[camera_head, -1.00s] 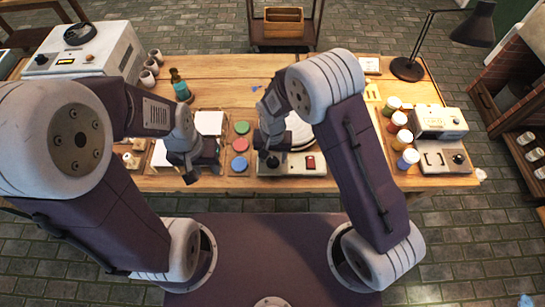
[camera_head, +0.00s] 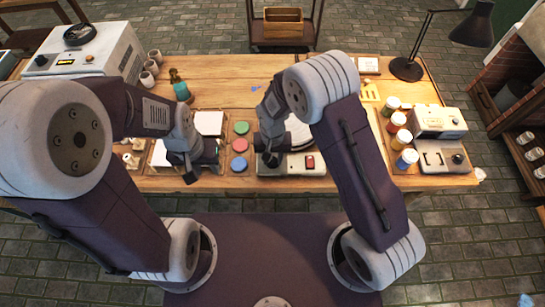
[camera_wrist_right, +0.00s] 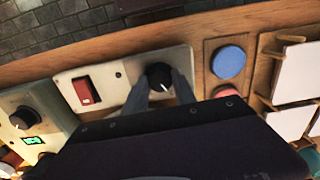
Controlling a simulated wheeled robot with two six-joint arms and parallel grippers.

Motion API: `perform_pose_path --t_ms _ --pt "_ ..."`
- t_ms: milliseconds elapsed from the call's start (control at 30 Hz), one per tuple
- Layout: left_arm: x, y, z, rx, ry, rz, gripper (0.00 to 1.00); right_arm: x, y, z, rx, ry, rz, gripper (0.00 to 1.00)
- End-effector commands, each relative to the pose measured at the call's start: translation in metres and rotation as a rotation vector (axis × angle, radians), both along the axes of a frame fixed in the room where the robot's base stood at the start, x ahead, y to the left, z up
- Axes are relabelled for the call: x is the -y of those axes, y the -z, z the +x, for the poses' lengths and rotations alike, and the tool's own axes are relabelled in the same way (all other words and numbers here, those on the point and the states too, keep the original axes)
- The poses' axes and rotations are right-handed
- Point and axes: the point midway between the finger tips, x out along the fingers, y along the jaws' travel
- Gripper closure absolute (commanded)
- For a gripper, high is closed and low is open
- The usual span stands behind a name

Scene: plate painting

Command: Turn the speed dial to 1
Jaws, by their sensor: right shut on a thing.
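The black speed dial (camera_wrist_right: 158,75) with a white pointer mark sits on a cream control panel (camera_wrist_right: 118,68), beside a red rocker switch (camera_wrist_right: 87,92). In the right wrist view the two fingers of my right gripper (camera_wrist_right: 162,87) are on either side of the dial, shut on it. The pointer lies between the fingers; I cannot read any numbers around the dial. In the head view my right gripper (camera_head: 271,157) is over the left part of the panel and hides most of the dial. My left gripper (camera_head: 189,175) hangs near the white tiles; its jaw opening is unclear.
Blue (camera_head: 239,164), red and green round pads lie left of the panel. A pale wheel (camera_head: 300,137) is partly hidden behind my right arm. Paint jars (camera_head: 403,138) and another cream device (camera_head: 440,125) stand at the right. The back middle of the table is fairly clear.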

Motion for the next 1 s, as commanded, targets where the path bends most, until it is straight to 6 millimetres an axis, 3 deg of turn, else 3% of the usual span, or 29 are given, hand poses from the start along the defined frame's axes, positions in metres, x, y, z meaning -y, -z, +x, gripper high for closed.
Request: perform_pose_path --t_ms 1000 --pt "0.000 -0.019 0.000 0.000 0.000 0.000 0.64 -0.001 -0.002 0.001 0.003 -0.839 0.001 1.00"
